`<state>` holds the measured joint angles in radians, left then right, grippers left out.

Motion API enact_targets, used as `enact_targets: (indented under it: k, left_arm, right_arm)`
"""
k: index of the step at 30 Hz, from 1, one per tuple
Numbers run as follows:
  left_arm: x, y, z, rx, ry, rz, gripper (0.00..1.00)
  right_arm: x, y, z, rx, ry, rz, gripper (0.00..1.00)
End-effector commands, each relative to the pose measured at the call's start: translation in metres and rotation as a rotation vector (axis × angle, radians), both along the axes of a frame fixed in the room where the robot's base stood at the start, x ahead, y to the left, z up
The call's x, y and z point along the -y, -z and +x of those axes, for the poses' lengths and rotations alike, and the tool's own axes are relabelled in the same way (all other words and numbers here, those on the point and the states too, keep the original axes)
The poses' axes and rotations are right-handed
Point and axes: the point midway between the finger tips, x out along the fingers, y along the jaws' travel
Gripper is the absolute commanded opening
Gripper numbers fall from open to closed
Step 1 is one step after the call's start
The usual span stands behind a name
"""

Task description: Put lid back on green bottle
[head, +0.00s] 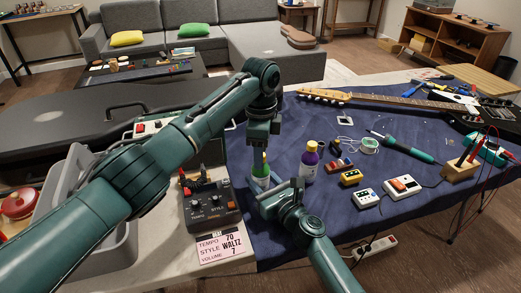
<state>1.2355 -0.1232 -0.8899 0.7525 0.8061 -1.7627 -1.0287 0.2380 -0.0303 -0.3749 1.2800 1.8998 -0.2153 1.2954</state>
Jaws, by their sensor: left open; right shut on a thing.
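The green bottle (260,166) stands upright near the left edge of the blue cloth, its lower part hidden by my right gripper. My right gripper (263,186) is shut on the bottle low down, reaching in from the front. My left gripper (261,147) is open, pointing down directly above the bottle's narrow top. Whether it touches the top is too small to tell. I cannot make out the lid as a separate thing; the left gripper may hide it.
A purple bottle with a yellow-white cap (309,163) stands just right of the green one. A black control box (210,205) is at left. Pedals (404,187), a solder spool (369,145) and a guitar (390,100) lie to the right.

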Motion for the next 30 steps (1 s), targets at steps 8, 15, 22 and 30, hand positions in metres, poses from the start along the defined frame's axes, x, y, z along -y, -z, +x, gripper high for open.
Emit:
enact_targets:
  k: [8, 15, 22, 30]
  left_arm:
    - [0.001, -0.046, 0.001, 0.006, 0.001, -0.003, 0.48]
    - [0.001, -0.094, 0.000, 0.003, 0.001, 0.000, 0.48]
    - [0.000, -0.117, 0.000, 0.001, 0.001, 0.000, 0.48]
    - [0.000, -0.119, 0.000, 0.001, 0.001, 0.000, 0.48]
  right_arm:
    - [0.000, 0.000, 0.000, -0.001, 0.000, -0.001, 0.00]
    - [0.000, 0.000, 0.000, -0.001, 0.000, -0.001, 0.00]
    - [0.000, 0.001, 0.000, -0.001, 0.000, -0.001, 0.00]
    - [0.000, 0.000, 0.000, -0.001, 0.000, -0.001, 0.00]
